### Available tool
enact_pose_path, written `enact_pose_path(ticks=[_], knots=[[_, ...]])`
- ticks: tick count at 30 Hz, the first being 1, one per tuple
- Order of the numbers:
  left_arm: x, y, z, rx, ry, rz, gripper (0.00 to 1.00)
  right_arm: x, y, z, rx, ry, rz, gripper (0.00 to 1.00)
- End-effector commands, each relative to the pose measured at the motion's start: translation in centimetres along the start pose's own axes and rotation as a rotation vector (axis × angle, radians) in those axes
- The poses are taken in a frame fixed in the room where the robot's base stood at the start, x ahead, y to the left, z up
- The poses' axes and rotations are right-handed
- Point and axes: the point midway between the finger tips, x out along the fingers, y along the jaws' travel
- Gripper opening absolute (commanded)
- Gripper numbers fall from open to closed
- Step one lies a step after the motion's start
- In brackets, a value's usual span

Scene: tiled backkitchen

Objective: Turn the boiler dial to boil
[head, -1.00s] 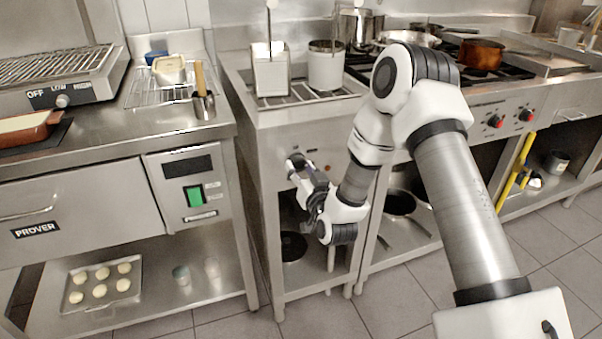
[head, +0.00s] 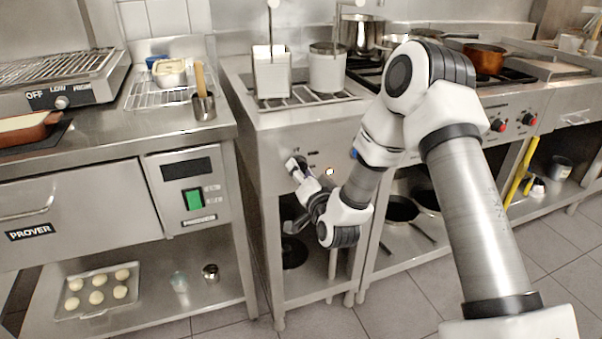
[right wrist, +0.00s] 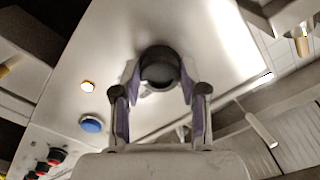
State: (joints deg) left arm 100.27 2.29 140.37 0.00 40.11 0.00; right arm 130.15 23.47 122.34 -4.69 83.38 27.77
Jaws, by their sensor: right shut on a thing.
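The boiler (head: 312,135) is the steel unit in the middle of the head view, with a dial on its front panel. My right gripper (head: 297,166) is at this panel and mostly covers the dial there. In the right wrist view the round dark dial (right wrist: 159,72) sits between the two fingers of my right gripper (right wrist: 158,85), which is shut on it. A small indicator light (head: 330,171) right of the dial glows; it also shows in the right wrist view (right wrist: 88,86). The dial's marks are too small to read. My left gripper is out of view.
A blue button (right wrist: 92,124) is on the panel near the light. A stove with red knobs (head: 498,125) stands to the right. The prover (head: 90,205) stands to the left, with a tray of dough (head: 60,303) on the shelf below. The floor in front is clear.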

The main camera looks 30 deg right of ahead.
Motion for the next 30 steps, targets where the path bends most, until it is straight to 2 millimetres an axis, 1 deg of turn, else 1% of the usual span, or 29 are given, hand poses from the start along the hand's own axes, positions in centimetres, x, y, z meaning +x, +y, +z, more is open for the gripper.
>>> enact_pose_path(ticks=[7, 8, 9, 10, 20, 23, 27, 30], knots=[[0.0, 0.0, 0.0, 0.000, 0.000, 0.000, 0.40, 0.0, 0.0, -0.1, 0.001, 0.002, -0.001, 0.08], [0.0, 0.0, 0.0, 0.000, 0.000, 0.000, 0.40, 0.0, 0.0, -0.1, 0.001, 0.002, -0.001, 0.50], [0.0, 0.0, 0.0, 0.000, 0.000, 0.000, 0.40, 0.0, 0.0, -0.1, 0.001, 0.002, -0.001, 0.64], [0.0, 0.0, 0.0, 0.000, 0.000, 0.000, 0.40, 0.0, 0.0, -0.1, 0.001, 0.001, -0.001, 0.68], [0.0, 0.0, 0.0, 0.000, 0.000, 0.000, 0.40, -0.3, 0.0, 0.0, 0.000, 0.000, 0.000, 0.68], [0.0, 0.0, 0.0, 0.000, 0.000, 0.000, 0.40, -1.5, 0.0, 0.0, 0.001, -0.002, 0.001, 0.68], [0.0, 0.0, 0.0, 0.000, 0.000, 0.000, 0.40, -4.4, 0.1, 0.1, 0.002, -0.003, 0.002, 0.68], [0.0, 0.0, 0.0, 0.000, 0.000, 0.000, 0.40, -6.2, 0.1, 0.0, 0.001, -0.002, 0.002, 0.68]])
